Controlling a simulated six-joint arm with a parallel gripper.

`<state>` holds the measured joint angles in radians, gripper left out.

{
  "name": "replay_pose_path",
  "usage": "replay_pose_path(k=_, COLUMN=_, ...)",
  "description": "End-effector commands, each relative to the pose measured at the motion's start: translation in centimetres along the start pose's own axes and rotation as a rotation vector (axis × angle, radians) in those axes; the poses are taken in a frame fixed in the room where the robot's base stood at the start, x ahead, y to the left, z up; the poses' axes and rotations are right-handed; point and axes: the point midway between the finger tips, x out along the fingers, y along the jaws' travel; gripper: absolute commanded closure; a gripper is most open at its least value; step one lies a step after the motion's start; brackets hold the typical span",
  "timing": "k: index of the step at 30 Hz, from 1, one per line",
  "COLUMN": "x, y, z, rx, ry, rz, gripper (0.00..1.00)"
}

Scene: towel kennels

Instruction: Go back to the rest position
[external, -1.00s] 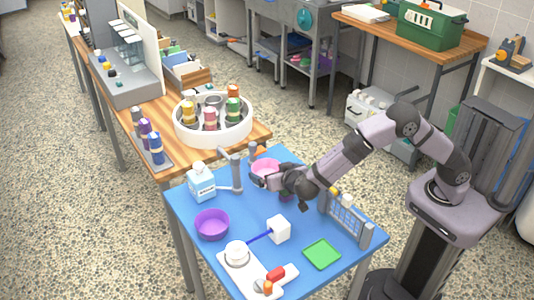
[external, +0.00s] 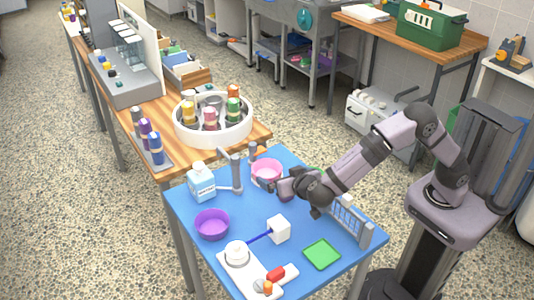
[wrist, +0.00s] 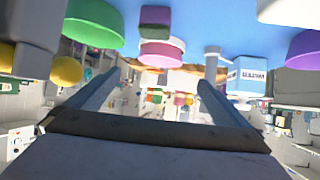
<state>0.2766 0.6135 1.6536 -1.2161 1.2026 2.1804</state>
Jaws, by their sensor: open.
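My gripper (external: 284,186) is open and empty above the right part of the blue table (external: 190,213). Its two fingers also show in the wrist view (wrist: 150,95), apart with nothing between them. The pink bowl (external: 266,172) stands on the table just beyond the fingertips, at the back edge. My forearm and wrist hide part of the small grey rack (external: 352,226) at the table's right edge.
A round white carousel (external: 213,133) with bottles stands behind.

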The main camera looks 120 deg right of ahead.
Motion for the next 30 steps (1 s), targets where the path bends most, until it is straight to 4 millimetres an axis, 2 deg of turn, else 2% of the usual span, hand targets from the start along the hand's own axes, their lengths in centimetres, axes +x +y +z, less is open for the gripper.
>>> replay_pose_path(k=4, x=-0.1, y=0.1, z=-0.1, rx=-0.006, ry=-0.004, rz=0.000, gripper=0.00)
replay_pose_path(k=8, x=-1.1, y=0.5, z=-0.4, rx=-0.053, ry=-0.033, rz=-0.001, gripper=0.00)
replay_pose_path(k=14, x=-4.8, y=2.6, z=-1.0, rx=-0.239, ry=-0.147, rz=-0.010, gripper=0.00)
replay_pose_path(k=23, x=-14.2, y=8.5, z=-1.6, rx=-0.700, ry=-0.425, rz=-0.132, gripper=0.00)
replay_pose_path(k=30, x=-22.8, y=14.1, z=-2.4, rx=-1.067, ry=-0.623, rz=-0.348, gripper=0.00)
